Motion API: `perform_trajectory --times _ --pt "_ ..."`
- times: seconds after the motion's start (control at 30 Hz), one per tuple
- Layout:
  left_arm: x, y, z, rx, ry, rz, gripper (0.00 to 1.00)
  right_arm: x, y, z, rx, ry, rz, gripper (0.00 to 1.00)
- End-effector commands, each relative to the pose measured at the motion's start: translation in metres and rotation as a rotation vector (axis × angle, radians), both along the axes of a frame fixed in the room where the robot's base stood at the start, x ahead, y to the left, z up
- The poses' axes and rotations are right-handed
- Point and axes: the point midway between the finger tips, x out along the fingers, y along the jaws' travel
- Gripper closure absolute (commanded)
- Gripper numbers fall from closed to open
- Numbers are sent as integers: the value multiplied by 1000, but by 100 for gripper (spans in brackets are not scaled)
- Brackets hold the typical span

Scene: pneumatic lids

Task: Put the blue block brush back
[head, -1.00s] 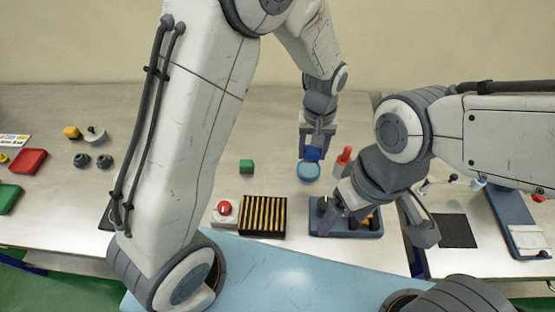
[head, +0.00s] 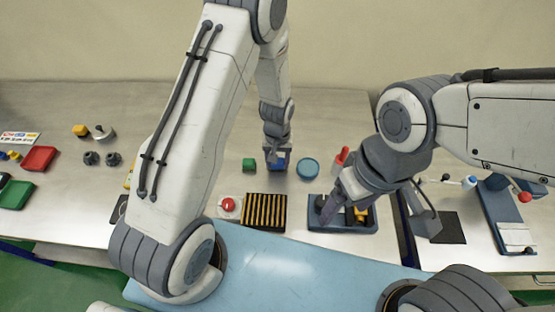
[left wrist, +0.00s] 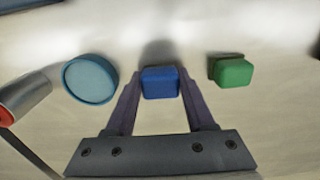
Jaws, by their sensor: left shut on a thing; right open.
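The blue block brush (head: 278,163) is between the fingers of my left gripper (head: 277,156), which is shut on it. In the left wrist view the blue block (left wrist: 160,82) sits between the fingertips (left wrist: 160,90); its underside is hidden. In the head view it is low over the table, between a green block (head: 249,164) on the left and a round light-blue disc (head: 308,168) on the right. I cannot tell whether it touches the table. My right gripper (head: 338,203) is open over the blue tray (head: 366,226).
A red button box (head: 229,207) and a black-and-yellow striped pad (head: 264,212) stand nearer me. A red-topped item (head: 342,155) is behind the tray. Red (head: 39,159) and green (head: 17,195) trays lie at the far left. The back of the table is mostly clear.

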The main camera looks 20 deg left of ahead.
Motion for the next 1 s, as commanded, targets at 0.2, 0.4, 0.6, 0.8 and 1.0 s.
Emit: perform_trajectory --times 0.2,0.4,0.6,0.8,1.0 --pt "0 0 -1 0 -1 0 100 0 0 -1 0 0 0 20" --pt "0 0 -3 0 -1 0 16 0 0 -3 0 0 0 20" --pt "0 0 -3 0 -1 0 16 0 0 -3 0 0 0 20" --pt "0 0 3 0 -1 0 16 0 0 2 0 0 0 20" --pt "2 -1 26 -2 -7 0 16 0 0 -11 0 0 -1 20"
